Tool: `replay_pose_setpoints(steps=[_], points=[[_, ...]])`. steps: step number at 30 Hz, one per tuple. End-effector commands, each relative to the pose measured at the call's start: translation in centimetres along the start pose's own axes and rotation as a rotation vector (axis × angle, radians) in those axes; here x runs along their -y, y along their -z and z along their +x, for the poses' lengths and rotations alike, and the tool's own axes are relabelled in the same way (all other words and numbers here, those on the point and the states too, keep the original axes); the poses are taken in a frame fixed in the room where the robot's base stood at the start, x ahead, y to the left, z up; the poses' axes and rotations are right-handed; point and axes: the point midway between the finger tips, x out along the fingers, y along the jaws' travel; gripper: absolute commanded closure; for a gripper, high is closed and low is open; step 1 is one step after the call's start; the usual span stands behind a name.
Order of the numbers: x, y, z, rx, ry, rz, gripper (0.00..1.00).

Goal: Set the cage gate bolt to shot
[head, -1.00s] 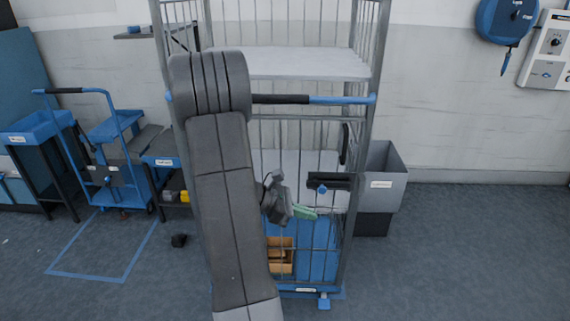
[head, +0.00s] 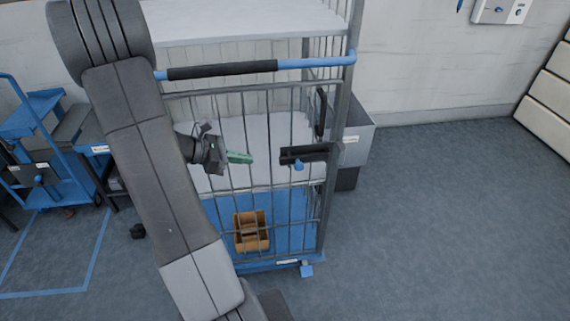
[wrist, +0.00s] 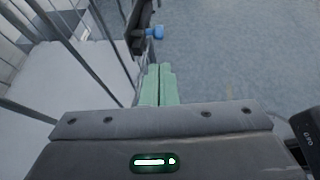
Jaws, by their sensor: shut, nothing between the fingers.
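The cage gate bolt is a dark bar (head: 304,154) with a blue knob (head: 299,165), mounted on the right side of the barred cage gate (head: 265,100). In the wrist view the bolt's dark housing (wrist: 138,28) and blue knob (wrist: 155,32) show just beyond my fingertips. My gripper (head: 250,158) has green fingers, closed together and empty, pointing right towards the bolt. A gap separates the fingertips from the knob. My gripper also shows in the wrist view (wrist: 159,68). I cannot tell how far the bolt reaches into the frame post.
A blue and black push handle (head: 265,68) crosses above the gate. A wooden crate (head: 251,231) sits on the blue cage base. A grey bin (head: 352,130) stands behind the cage at right. Blue trolleys (head: 35,150) stand left. The floor at right is clear.

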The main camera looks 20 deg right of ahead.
Motion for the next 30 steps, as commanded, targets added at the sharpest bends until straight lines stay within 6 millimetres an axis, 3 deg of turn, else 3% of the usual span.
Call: replay_pose_setpoints(steps=[8,21,30], points=[[0.1,0.0,2.0,0.000,0.004,0.000,1.00],[0.1,0.0,9.8,0.001,0.005,0.000,1.00],[0.1,0.0,13.4,0.000,0.002,0.000,1.00]])
